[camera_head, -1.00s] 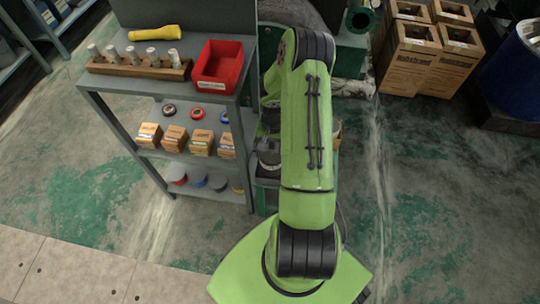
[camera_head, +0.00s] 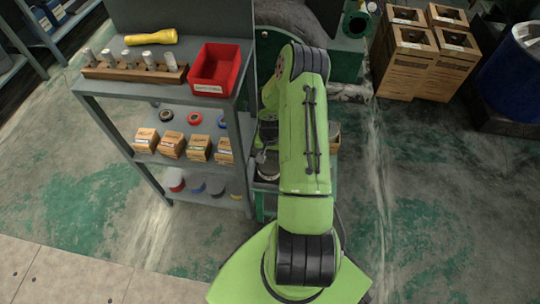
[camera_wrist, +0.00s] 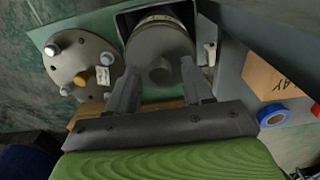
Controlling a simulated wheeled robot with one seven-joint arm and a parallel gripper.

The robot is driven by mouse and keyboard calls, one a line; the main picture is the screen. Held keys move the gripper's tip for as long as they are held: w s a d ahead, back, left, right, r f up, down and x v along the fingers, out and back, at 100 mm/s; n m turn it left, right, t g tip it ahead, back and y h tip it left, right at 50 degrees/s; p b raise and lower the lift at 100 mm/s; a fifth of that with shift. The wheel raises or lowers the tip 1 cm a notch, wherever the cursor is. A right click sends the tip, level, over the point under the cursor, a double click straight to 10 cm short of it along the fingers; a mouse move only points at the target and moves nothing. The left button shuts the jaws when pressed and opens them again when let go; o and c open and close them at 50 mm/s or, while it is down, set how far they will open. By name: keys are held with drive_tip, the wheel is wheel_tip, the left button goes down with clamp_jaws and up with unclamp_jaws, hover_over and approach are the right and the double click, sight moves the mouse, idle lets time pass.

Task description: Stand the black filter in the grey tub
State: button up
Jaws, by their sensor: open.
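My gripper (camera_wrist: 161,92) is open in the wrist view, with one finger on each side of a dark grey cylinder (camera_wrist: 160,60) with a pale label band, which looks like the black filter. A gap shows beside the fingers, though contact is hard to judge. The filter's round end faces the camera. Its far part is framed by the dark walls of the grey tub (camera_wrist: 124,22), and it appears to stand inside; its base is hidden. In the head view my arm hides most of this place.
A grey round top (camera_wrist: 83,62) with white caps and a yellow knob stands left of the tub. A shelf (camera_head: 160,97) with a red bin (camera_head: 215,70) and small boxes is close on the left. A cardboard box (camera_wrist: 272,80) and blue tape roll (camera_wrist: 272,115) are at right.

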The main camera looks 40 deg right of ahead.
wheel_tip(320, 180, up, 12)
drive_tip(key=p, duration=0.4)
idle(0.3)
